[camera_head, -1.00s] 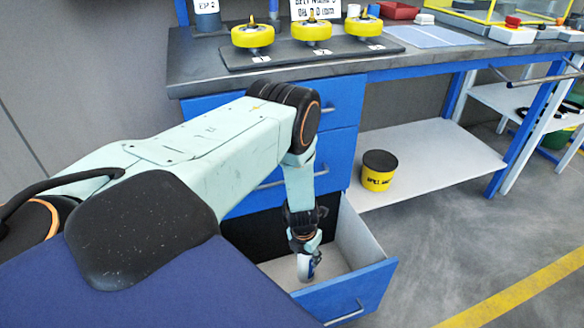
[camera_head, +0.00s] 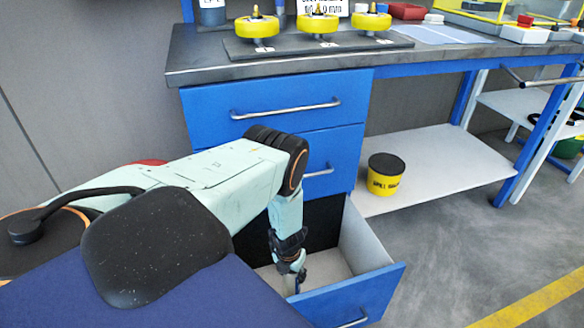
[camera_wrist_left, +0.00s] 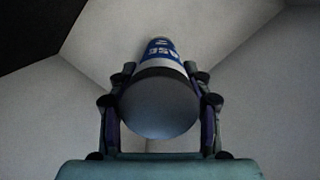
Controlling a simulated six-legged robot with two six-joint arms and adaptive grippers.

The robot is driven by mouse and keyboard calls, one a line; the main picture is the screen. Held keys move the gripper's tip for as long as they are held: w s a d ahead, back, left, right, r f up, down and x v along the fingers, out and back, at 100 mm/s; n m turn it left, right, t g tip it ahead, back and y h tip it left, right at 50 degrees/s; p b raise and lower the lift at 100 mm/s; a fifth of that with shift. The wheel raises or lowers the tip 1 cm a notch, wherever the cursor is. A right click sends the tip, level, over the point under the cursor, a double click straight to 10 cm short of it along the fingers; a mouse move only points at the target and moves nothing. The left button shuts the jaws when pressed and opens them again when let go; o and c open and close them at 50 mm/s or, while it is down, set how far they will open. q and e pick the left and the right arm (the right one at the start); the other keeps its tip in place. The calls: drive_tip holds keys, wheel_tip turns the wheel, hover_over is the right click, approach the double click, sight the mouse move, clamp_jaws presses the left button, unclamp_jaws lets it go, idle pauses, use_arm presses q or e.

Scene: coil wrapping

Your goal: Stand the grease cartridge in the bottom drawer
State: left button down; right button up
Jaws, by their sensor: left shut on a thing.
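The grease cartridge (camera_wrist_left: 160,98) is a cylinder with a grey end face and a blue and white label, seen end-on in the left wrist view. My left gripper (camera_wrist_left: 160,110) is shut on it, one finger on each side. In the head view my left gripper (camera_head: 292,278) points down inside the open bottom drawer (camera_head: 350,296), behind its blue front. Little of the cartridge shows there, and I cannot tell whether its lower end touches the drawer floor. The drawer has pale inner walls and looks otherwise empty. My right gripper is not in view.
Two shut blue drawers (camera_head: 262,103) sit above the open one, under the dark worktop (camera_head: 200,62). A yellow tub with a black lid (camera_head: 385,175) stands on the white lower shelf (camera_head: 450,165). Yellow wheels on a dark board (camera_head: 320,48) stand on the worktop.

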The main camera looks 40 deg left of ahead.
sight(292, 283)
use_arm(q)
drive_tip(key=shift+w+f+b, duration=0.1)
drive_tip(key=shift+f+b, duration=1.6)
drive_tip(key=shift+f, duration=1.4)
drive_tip(key=shift+r, duration=0.1)
drive_tip(key=c, duration=0.6)
unclamp_jaws()
